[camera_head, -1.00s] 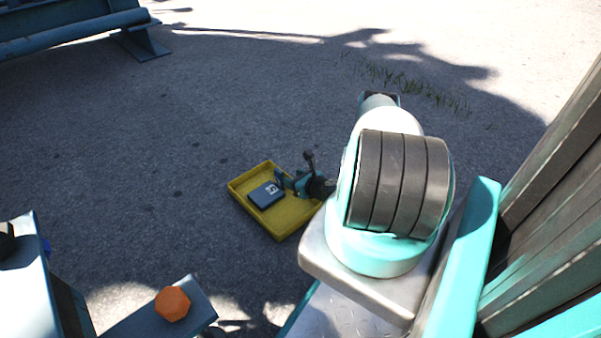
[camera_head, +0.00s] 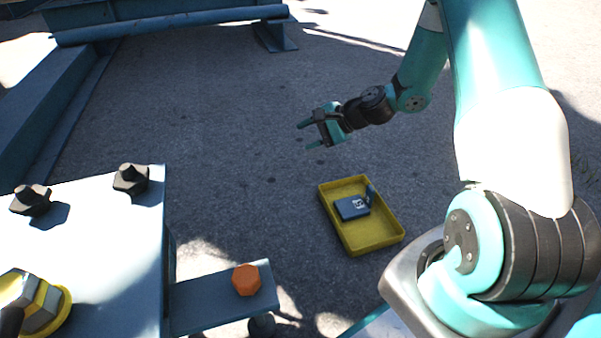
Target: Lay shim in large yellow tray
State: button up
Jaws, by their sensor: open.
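The large yellow tray (camera_head: 374,244) lies on the asphalt near the middle of the view. A flat dark blue block (camera_head: 347,208) with a white mark lies in its far left part. A small blue piece (camera_head: 371,194) stands tilted beside the block, close to the tray's right wall. I cannot tell for sure which of these two is the shim. My gripper (camera_head: 306,134) is open and empty, beyond the tray and up to its left, clear of both pieces.
A blue-grey platform (camera_head: 110,240) with black knobs (camera_head: 131,179) stands at the left. Its ledge carries an orange hexagonal piece (camera_head: 246,280). Blue beams (camera_head: 165,22) run along the back. Open asphalt surrounds the tray's far side.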

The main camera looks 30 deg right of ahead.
jog(key=s+a+r+n+g+h, duration=0.1)
jog(key=s+a+r+n+g, duration=0.2)
jog(key=s+a+r+n, duration=0.5)
jog(key=s+a+r+n+g, duration=0.3)
jog(key=s+a+r+n, duration=0.3)
jog(key=a, duration=0.4)
jog(key=s+a+r+n+h, duration=0.1)
jog(key=s+r+n, duration=0.1)
jog(key=s+n, duration=0.2)
jog(key=s+a+r+n+g+h, duration=0.1)
jog(key=s+r+n, duration=0.2)
jog(key=s, duration=0.7)
jog(key=shift+s+r+n+g+h, duration=0.2)
jog(key=shift+s+n+g+h, duration=0.15)
jog(key=shift+n, duration=0.25)
jog(key=shift+w, duration=0.1)
